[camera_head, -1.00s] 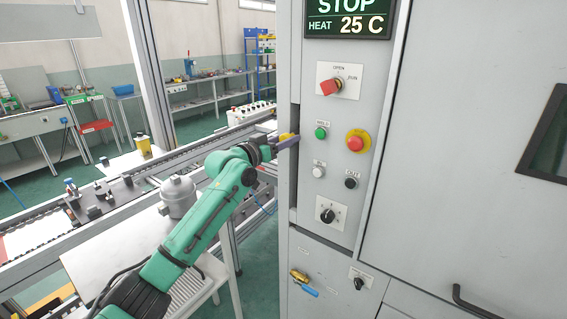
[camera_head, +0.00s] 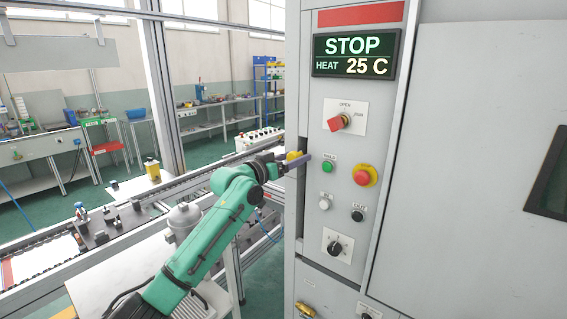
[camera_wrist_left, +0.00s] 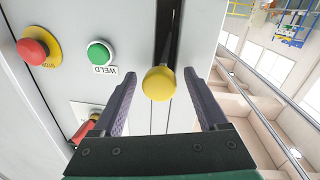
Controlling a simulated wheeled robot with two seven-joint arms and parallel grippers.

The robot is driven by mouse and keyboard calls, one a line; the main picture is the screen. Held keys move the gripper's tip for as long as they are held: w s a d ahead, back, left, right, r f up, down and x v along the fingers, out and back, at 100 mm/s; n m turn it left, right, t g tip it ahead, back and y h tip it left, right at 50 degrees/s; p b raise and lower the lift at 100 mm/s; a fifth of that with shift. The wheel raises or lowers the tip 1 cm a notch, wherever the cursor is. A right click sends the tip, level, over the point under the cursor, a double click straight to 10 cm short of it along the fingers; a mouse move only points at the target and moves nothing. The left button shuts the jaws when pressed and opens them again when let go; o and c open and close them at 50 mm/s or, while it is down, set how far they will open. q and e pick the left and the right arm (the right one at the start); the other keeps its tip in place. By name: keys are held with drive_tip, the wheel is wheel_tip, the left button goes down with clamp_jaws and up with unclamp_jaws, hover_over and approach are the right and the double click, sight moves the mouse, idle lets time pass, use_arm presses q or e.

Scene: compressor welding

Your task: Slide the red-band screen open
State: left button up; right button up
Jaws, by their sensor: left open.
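A red band (camera_head: 361,14) crosses the top of the tall grey panel, above the display reading STOP and HEAT 25 C. A narrow dark slot runs down the cabinet's left side, where a yellow knob (camera_head: 294,156) shows at my left gripper (camera_head: 292,163). In the left wrist view, the yellow knob (camera_wrist_left: 159,83) sits between the two spread fingers of the left gripper (camera_wrist_left: 161,80), with gaps on both sides. The left gripper is open. My right gripper is not in view.
Close beside the gripper are the green WELD button (camera_head: 327,166), the red stop button (camera_head: 362,177) and a red rotary switch (camera_head: 338,122). A conveyor (camera_head: 120,225) and a grey canister (camera_head: 184,220) lie to the left, under and behind my arm.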

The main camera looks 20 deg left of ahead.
use_arm(q)
drive_tip(key=b+v, duration=0.6)
drive_tip(key=v, duration=0.8)
drive_tip(key=shift+s, duration=0.1)
